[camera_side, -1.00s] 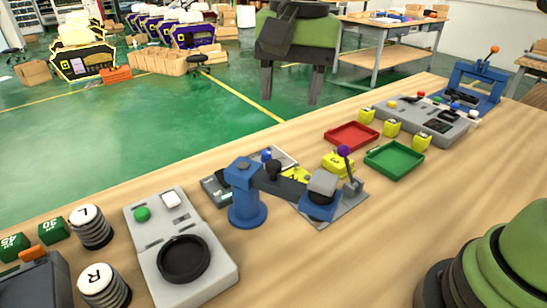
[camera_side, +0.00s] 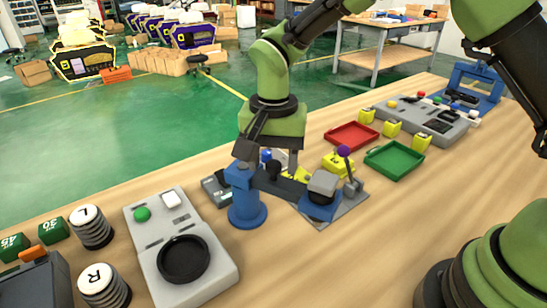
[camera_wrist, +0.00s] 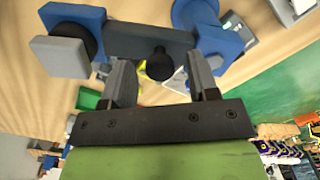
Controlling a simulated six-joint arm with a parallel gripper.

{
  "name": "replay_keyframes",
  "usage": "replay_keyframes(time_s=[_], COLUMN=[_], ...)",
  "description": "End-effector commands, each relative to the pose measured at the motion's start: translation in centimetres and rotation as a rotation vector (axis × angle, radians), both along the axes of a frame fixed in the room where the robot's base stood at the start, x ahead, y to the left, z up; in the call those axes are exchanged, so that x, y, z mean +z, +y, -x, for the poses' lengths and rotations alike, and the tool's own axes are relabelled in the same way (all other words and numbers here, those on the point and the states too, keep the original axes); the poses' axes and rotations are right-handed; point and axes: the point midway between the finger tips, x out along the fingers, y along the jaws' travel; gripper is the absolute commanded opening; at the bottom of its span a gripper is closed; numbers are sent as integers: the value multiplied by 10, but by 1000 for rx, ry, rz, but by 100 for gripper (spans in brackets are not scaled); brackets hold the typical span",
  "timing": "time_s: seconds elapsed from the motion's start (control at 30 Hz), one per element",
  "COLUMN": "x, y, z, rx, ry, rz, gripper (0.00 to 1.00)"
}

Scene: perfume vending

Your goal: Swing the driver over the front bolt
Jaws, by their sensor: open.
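The driver appears to be the swinging arm, a dark bar (camera_side: 283,186) reaching from a blue post (camera_side: 247,200) to a blue and grey head (camera_side: 321,188). A black knob (camera_side: 273,169) stands up from the bar. My gripper (camera_side: 270,158) is just above the bar, fingers pointing down. In the wrist view my gripper (camera_wrist: 162,82) is open, with the black knob (camera_wrist: 160,65) between its fingers and a gap on each side. The dark bar (camera_wrist: 128,40) runs across beyond the fingers. I cannot make out the front bolt.
A lever with a purple ball (camera_side: 344,151) stands beside the head. A red tray (camera_side: 352,136) and a green tray (camera_side: 394,159) lie behind to the right, near yellow blocks (camera_side: 392,129). A grey station with a black ring (camera_side: 183,259) stands at front left.

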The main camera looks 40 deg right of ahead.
Motion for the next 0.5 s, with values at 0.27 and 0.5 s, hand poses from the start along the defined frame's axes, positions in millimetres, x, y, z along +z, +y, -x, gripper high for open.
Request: replay_keyframes(time_s=[0.27,0.5], x=[-1,-1], y=[0,0], z=[0,0], rx=[1,1], ry=[0,0], rz=[0,0], gripper=[50,0])
